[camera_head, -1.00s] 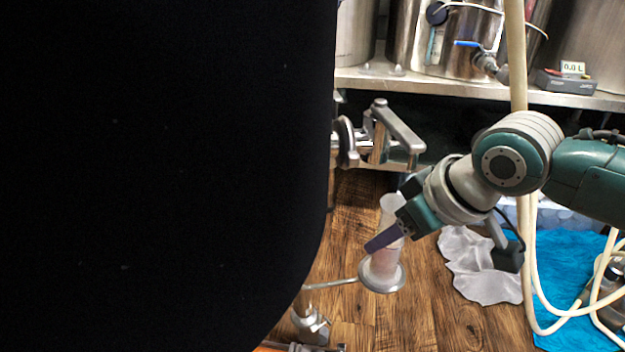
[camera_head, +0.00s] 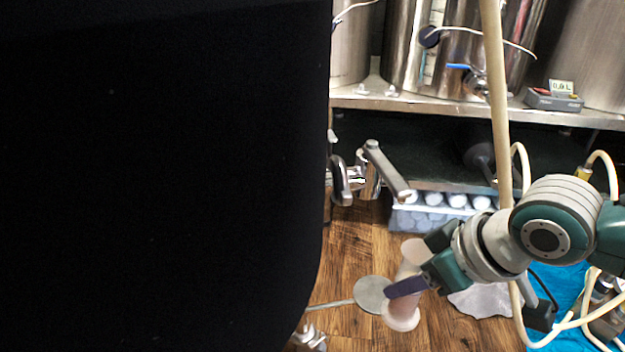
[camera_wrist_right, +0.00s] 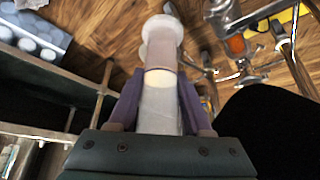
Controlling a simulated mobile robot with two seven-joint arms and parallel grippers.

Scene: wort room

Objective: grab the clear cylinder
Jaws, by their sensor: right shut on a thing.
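The clear cylinder (camera_head: 409,277) is a translucent tube with a wide round base and a pinkish look in its lower part. My right gripper (camera_head: 404,288) is shut on it, and its purple finger lies across the tube's side. The cylinder is nearly upright, slightly tilted, to the right of a round metal plate on a thin arm (camera_head: 371,294). In the right wrist view the cylinder (camera_wrist_right: 161,95) lies between the two purple fingers of my gripper (camera_wrist_right: 160,108), with its base end pointing away. My left gripper is not in view.
A big black shape (camera_head: 160,180) hides the left half of the head view. A steel shelf (camera_head: 440,108) with metal kettles stands behind. A metal lever fitting (camera_head: 385,172) is near the cylinder. A pale hose (camera_head: 497,120) hangs by my right arm. A white cloth (camera_head: 482,301) lies on the wooden floor.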

